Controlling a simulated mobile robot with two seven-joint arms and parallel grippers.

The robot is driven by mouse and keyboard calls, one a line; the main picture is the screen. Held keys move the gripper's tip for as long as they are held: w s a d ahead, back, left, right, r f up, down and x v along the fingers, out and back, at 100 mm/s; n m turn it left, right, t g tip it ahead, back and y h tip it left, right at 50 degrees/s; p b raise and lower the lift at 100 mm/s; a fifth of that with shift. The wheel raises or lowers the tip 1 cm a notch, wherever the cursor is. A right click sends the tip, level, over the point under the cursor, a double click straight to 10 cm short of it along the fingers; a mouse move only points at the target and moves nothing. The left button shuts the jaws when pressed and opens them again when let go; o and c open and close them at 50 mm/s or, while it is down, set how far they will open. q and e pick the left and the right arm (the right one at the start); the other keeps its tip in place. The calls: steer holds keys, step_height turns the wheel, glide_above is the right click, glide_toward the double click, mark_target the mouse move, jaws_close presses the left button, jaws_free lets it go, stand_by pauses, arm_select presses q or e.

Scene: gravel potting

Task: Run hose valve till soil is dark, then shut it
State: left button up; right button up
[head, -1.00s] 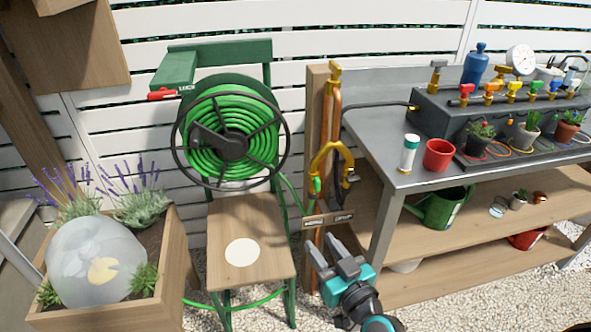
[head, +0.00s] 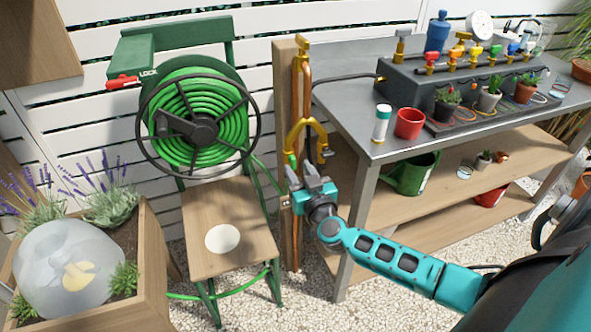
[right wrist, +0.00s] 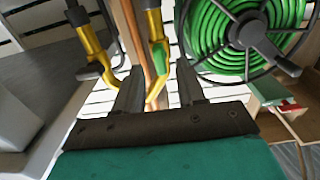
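A brass Y-shaped hose valve (head: 313,127) hangs on the copper pipe at the wooden post. Its left leg carries a green lever (head: 290,160), its right leg a dark one. My right gripper (head: 312,172) is just below and in front of the valve. In the right wrist view its fingers (right wrist: 160,88) are apart, with the green-levered leg (right wrist: 158,52) showing between and beyond them; contact cannot be told. The wooden planter (head: 150,290) at left holds brown soil (head: 140,238), lavender and a translucent dome (head: 68,270). My left gripper is not in view.
A green hose reel (head: 200,125) with a red lock handle (head: 122,82) stands above a wooden seat (head: 230,205). A metal bench (head: 350,110) at right carries a red pot (head: 409,123), a white bottle (head: 381,123) and small plants. Gravel (head: 340,315) lies below.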

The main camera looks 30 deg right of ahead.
mark_target(292, 161)
steer(key=shift+x, duration=1.35)
jaws_close()
